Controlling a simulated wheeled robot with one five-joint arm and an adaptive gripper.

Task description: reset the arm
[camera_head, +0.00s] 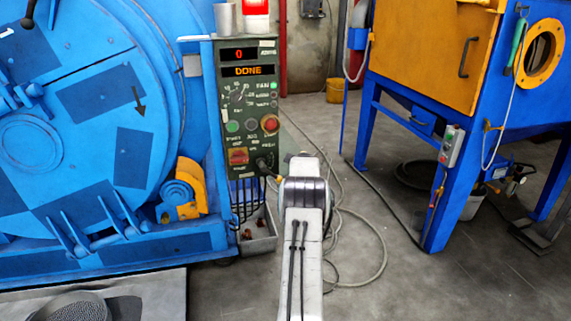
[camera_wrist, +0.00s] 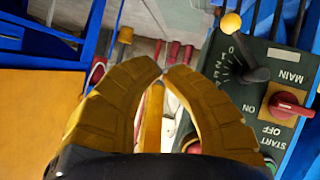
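My arm (camera_head: 305,235) reaches forward in the head view, its far end beside the lower right edge of the green control panel (camera_head: 236,100). The gripper fingers cannot be made out there. In the wrist view my gripper (camera_wrist: 163,73) shows two ribbed yellow fingers, their tips brought together, with nothing seen held between them. A black lever with a yellow ball end (camera_wrist: 231,23) stands on the panel just right of the fingertips, apart from them. A red rotary switch (camera_wrist: 290,104) is further right. The panel's lower display (camera_head: 248,71) reads DONE and the upper one shows 0.
A big blue drum machine (camera_head: 75,130) fills the left. A blue and orange cabinet (camera_head: 425,55) stands on legs at the right. A grey bin (camera_head: 257,236) sits below the panel. A hose (camera_head: 372,272) loops on the floor, with open floor (camera_head: 420,290) right of my arm.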

